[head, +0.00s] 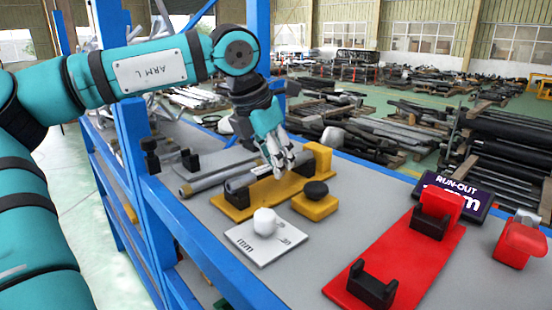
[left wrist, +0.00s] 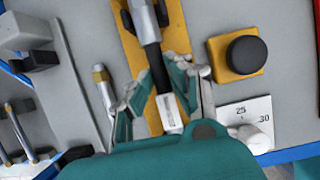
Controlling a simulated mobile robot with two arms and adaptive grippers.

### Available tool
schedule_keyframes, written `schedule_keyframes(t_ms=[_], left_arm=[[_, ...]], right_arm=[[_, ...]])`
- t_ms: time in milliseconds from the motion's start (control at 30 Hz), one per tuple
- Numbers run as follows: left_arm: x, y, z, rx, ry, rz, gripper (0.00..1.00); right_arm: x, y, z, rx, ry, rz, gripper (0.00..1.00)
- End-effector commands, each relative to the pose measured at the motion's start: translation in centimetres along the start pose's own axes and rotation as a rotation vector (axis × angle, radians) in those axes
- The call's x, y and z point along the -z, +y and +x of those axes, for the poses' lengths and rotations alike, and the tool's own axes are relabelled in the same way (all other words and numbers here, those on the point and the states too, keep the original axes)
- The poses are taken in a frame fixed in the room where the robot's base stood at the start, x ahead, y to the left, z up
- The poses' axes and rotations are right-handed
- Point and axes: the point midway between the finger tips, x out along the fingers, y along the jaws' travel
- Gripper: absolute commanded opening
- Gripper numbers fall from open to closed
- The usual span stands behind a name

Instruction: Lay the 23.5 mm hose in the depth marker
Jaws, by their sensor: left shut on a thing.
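My left gripper (head: 281,168) is shut on a hose (head: 238,184), reaching down over the yellow fixture. In the left wrist view the hose has a black middle (left wrist: 155,62), a metal upper end and a pale lower end with a label. It lies lengthwise over the yellow base (left wrist: 172,18), between my fingers. The yellow fixture (head: 232,208), apparently the depth marker, has a raised yellow block (head: 318,157) at its far right end. I cannot tell whether the hose touches its base. No size marking on the hose is readable. My right gripper is not in view.
A second hose or rod with a brass end (left wrist: 97,75) lies beside the fixture. A yellow block with a black button (head: 315,206) and a white dial plate (head: 262,252) stand in front. A red stand (head: 392,265), red device (head: 520,242) and run-out display (head: 452,196) are right.

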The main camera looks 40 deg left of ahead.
Motion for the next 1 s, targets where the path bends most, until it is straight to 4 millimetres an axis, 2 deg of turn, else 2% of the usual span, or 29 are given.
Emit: schedule_keyframes(t_ms=[333, 367, 567, 833, 1000], left_arm=[[-0.1, 0.0, -0.1, 0.000, -0.002, 0.000, 0.00], [-0.1, 0.0, -0.1, 0.000, -0.002, 0.000, 0.19], [-0.1, 0.0, -0.1, 0.000, -0.001, 0.000, 0.44], [0.0, 0.0, -0.1, 0.000, 0.001, -0.001, 0.44], [-0.1, 0.1, -1.9, -0.002, -0.003, -0.002, 0.44]], right_arm=[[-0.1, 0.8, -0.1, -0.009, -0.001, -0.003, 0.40], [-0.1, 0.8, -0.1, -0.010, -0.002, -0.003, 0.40], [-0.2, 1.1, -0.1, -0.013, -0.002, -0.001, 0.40], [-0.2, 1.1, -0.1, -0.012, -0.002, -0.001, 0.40], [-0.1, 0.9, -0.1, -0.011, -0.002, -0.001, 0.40]])
